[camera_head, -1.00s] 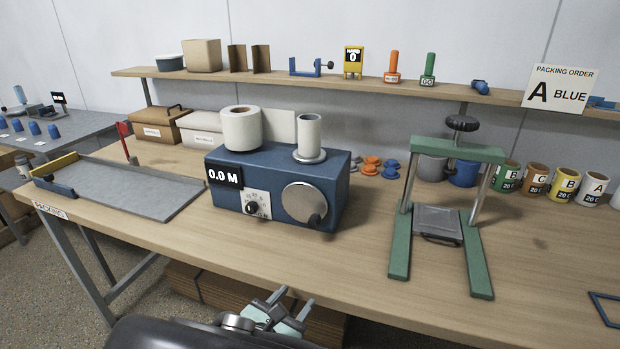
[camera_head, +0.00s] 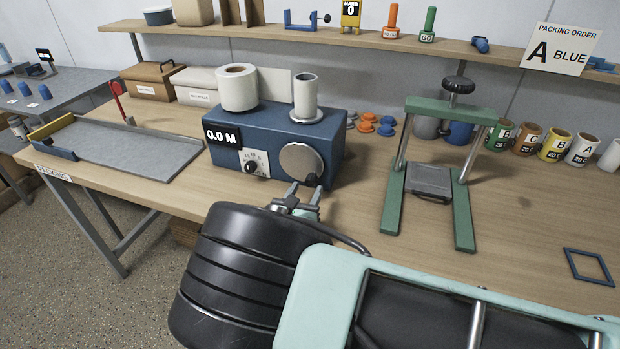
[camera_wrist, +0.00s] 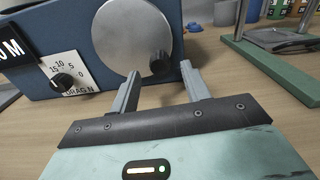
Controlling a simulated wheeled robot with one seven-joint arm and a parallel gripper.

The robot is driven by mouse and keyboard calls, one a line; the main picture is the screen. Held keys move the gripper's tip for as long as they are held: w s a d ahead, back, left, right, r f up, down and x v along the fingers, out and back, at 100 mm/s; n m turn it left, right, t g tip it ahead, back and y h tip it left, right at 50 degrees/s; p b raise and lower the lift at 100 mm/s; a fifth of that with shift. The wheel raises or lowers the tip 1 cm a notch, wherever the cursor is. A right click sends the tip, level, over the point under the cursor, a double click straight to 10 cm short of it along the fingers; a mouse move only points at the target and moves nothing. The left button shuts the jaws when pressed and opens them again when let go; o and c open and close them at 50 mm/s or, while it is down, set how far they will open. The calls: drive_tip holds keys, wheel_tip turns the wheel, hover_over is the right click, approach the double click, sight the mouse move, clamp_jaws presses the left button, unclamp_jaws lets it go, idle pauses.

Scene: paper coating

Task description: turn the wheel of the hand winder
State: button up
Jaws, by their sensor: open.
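The hand winder is a blue box (camera_head: 262,140) on the wooden bench, with a display reading 0.0 M (camera_head: 221,136). Its wheel is a grey disc (camera_head: 300,163) on the front face, with a dark knob (camera_head: 311,180) low on its right side. In the wrist view the wheel (camera_wrist: 122,38) and its knob (camera_wrist: 160,62) stand just beyond my fingers. My gripper (camera_head: 305,193) is open and empty in front of the wheel. In the wrist view the gap between its fingertips (camera_wrist: 159,72) lies below and around the knob's line, apart from it as far as I can tell.
A white roll (camera_head: 238,88) and a bare core (camera_head: 305,95) stand on the winder. A drag dial (camera_head: 252,166) sits left of the wheel. A green press frame (camera_head: 392,195) stands to the right. A grey tray (camera_head: 130,150) lies to the left.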

sight(310, 184)
drive_tip(key=shift+p+x, duration=0.3)
drive_tip(key=shift+x, duration=1.7)
drive_tip(key=c, duration=1)
drive_tip(key=shift+a+f+m+b, duration=0.35)
drive_tip(key=shift+f+m+b, duration=0.3)
drive_tip(key=shift+m+b, duration=0.55)
drive_tip(key=shift+w+a+f+m+b, duration=0.15)
drive_tip(key=shift+m+b, duration=0.2)
drive_tip(key=shift+m, duration=0.25)
drive_tip(key=shift+a+r+m+b, duration=0.15)
drive_tip(key=shift+m+b, duration=0.15)
drive_tip(key=shift+m, duration=0.3)
drive_tip(key=o, duration=1)
